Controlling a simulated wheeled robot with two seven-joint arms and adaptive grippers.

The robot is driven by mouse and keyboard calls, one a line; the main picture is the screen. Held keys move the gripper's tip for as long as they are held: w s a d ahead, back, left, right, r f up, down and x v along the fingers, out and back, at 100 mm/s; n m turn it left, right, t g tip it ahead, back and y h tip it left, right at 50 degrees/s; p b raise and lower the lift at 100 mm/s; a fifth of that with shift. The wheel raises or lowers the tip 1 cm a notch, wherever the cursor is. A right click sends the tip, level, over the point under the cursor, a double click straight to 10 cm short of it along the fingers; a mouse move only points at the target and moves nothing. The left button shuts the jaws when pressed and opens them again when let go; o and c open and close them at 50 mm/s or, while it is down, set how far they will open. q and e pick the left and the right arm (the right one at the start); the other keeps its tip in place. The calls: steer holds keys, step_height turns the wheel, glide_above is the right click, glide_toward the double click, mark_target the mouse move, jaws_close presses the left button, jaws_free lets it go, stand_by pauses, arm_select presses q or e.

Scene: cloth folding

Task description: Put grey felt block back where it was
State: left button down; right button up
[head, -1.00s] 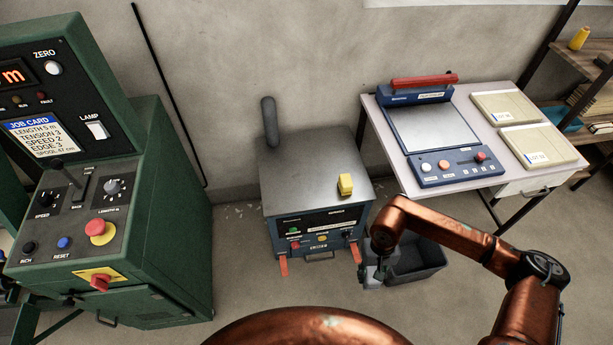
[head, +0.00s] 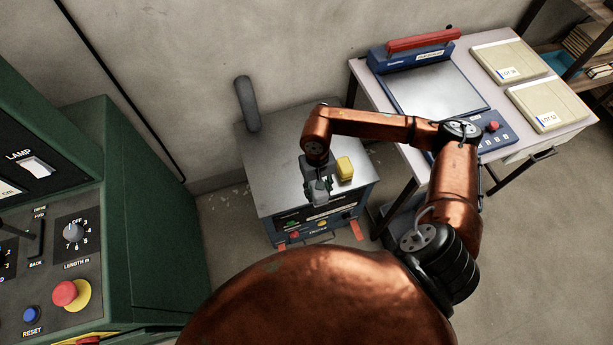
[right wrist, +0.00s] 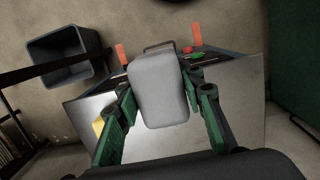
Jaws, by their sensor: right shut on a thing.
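The grey felt block (right wrist: 158,88) is a pale grey, rounded block. In the right wrist view it sits between the green fingers of my right gripper (right wrist: 163,100), which is shut on it. In the head view my right gripper (head: 319,188) is over the metal top of the cabinet (head: 277,166), left of a yellow block (head: 345,168). The felt block is hard to tell from the gripper there. I cannot tell whether it touches the top. My left gripper is out of view.
A dark upright post (head: 246,103) stands at the cabinet's back left. The cabinet's front panel (head: 325,216) has buttons. A green machine (head: 140,215) is to the left, and a table (head: 366,82) with a blue device is to the right. A dark bin (right wrist: 66,58) shows in the right wrist view.

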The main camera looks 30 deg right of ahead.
steer(key=w+d+f, duration=0.1)
steer(key=w+f, duration=0.2)
steer(key=w+d+f+b, duration=0.1)
steer(key=w+d+f, duration=0.1)
steer(key=w, duration=0.2)
steer(key=w+d+f+b, duration=0.1)
steer(key=w+f, duration=0.2)
steer(key=shift+w+d+f, duration=0.25)
steer(key=shift+w+f, duration=0.05)
steer(key=shift+w, duration=0.1)
steer(key=shift+w+f, duration=0.15)
steer(key=shift+f, duration=0.1)
steer(key=shift+w+d+f+b, duration=0.15)
steer(key=shift+f+b, duration=0.35)
steer(key=shift+f, duration=1.05)
steer(key=shift+f, duration=0.1)
steer(key=o, duration=1)
